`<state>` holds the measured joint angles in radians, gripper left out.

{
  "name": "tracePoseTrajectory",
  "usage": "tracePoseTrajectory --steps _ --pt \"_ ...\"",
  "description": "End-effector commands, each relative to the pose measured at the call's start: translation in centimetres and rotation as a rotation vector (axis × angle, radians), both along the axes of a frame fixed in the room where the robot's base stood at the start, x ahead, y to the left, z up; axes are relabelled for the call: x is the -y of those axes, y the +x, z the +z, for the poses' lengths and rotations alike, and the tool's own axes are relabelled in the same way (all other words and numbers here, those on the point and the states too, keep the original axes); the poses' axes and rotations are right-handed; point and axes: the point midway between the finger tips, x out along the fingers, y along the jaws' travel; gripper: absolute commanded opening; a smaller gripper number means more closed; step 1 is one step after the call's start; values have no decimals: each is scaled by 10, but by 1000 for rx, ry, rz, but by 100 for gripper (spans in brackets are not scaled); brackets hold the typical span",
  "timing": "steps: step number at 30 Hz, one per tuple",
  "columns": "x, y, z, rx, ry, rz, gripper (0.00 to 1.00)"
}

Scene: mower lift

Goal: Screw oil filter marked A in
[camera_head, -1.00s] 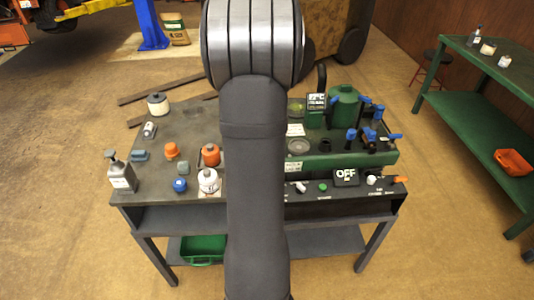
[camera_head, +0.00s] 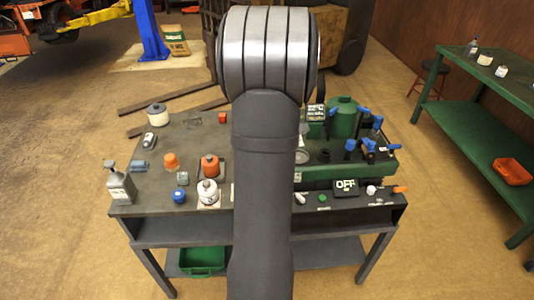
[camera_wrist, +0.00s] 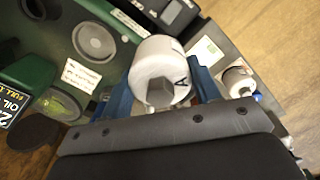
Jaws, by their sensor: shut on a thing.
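A white oil filter marked A (camera_wrist: 158,62), with a grey hexagonal end facing the camera, sits between the blue fingers of my gripper (camera_wrist: 164,88) in the wrist view. My gripper is shut on it, and the filter lies over or close to the green station (camera_wrist: 112,45). I cannot tell whether the filter's far end touches anything. In the head view, my arm hides my gripper and the held filter. The green station (camera_head: 345,172) stands on the right half of the bench.
A white filter (camera_head: 208,193), an orange can (camera_head: 210,167), a blue cap (camera_head: 179,196) and a pump bottle (camera_head: 121,187) stand on the bench's left. Blue-handled valves (camera_head: 368,146) and a green canister (camera_head: 343,118) rise at the right. An OFF sign (camera_head: 346,187) sits at the front.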

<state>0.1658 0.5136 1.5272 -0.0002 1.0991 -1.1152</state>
Motion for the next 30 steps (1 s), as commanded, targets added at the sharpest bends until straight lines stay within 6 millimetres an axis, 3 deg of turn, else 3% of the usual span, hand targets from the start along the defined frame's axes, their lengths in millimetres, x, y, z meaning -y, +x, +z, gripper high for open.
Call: tracePoseTrajectory --steps 7,13,19,30 --pt "43 23 15 1 -1 330 28" --pt "75 63 4 -2 0 492 28" --pt "87 81 -5 1 -1 528 28" --pt "89 83 -28 -1 0 534 28"
